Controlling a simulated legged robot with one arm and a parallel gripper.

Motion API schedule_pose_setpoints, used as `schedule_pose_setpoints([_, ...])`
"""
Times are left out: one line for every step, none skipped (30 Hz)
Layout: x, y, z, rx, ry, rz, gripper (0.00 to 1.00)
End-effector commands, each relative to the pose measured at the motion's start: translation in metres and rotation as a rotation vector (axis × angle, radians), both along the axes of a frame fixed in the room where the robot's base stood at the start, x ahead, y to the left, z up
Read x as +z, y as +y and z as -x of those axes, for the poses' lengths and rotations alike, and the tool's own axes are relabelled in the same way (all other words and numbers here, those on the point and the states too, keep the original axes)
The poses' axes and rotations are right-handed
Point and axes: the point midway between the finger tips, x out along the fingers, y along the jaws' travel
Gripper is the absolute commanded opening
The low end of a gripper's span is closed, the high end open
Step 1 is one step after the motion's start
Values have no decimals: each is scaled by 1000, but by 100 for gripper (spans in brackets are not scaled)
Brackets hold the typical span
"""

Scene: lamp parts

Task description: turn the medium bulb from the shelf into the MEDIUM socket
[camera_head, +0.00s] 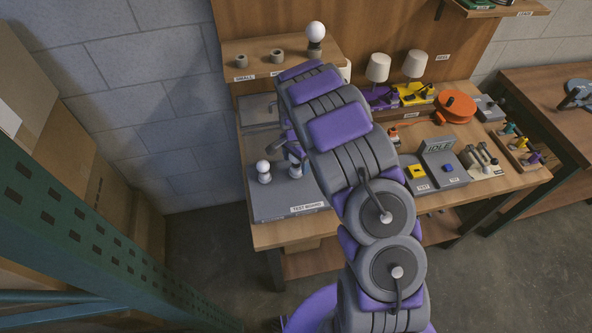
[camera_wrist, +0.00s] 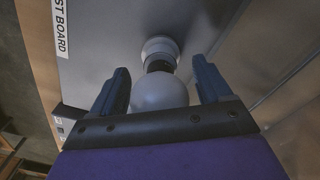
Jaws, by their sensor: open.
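In the wrist view a round pale bulb (camera_wrist: 158,92) lies between the two fingers of my gripper (camera_wrist: 160,70). The fingers are open, with a gap on each side of the bulb. The bulb's dark neck points at a white ring-shaped socket (camera_wrist: 160,46) on the grey test board (camera_wrist: 110,30); I cannot tell how deep it sits. In the head view my arm hides most of this spot, and a bulb (camera_head: 295,170) partly shows on the test board (camera_head: 275,209) beside my gripper (camera_head: 284,146). The socket's size label is not readable.
Another white bulb (camera_head: 264,168) stands upright on the board's left. On the shelf (camera_head: 262,45), two holders (camera_head: 277,56) are empty and a larger bulb (camera_head: 316,32) stands at right. Lamps (camera_head: 414,64), an orange reel (camera_head: 458,106) and an IDLE box (camera_head: 438,148) fill the bench's right.

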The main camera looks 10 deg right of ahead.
Motion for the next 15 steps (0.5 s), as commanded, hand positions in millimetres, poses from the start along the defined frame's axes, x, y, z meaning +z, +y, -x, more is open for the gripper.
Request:
schedule_pose_setpoints([0, 0, 0, 0, 0, 0, 78])
schedule_pose_setpoints([0, 0, 0, 0, 0, 0, 78])
schedule_pose_setpoints([1, 0, 0, 0, 0, 0, 78])
schedule_pose_setpoints([3, 0, 0, 0, -1, 0, 78])
schedule_pose_setpoints([5, 0, 0, 0, -1, 0, 78])
schedule_pose_setpoints([8, 0, -1, 0, -3, 1, 78])
schedule_pose_setpoints([12, 0, -1, 0, -4, 0, 78])
schedule_pose_setpoints([16, 0, -1, 1, -5, 0, 78])
schedule_pose_setpoints([23, 1, -1, 1, -5, 0, 78])
schedule_pose_setpoints([28, 1, -1, 1, -4, 0, 78])
schedule_pose_setpoints([34, 1, -1, 1, -4, 0, 78])
schedule_pose_setpoints([43, 1, -1, 1, -2, 0, 78])
schedule_pose_setpoints([49, 1, -1, 1, -2, 0, 78])
schedule_pose_setpoints([57, 1, -2, 1, -4, 0, 78])
schedule_pose_setpoints([66, 2, -2, 1, -6, 1, 78])
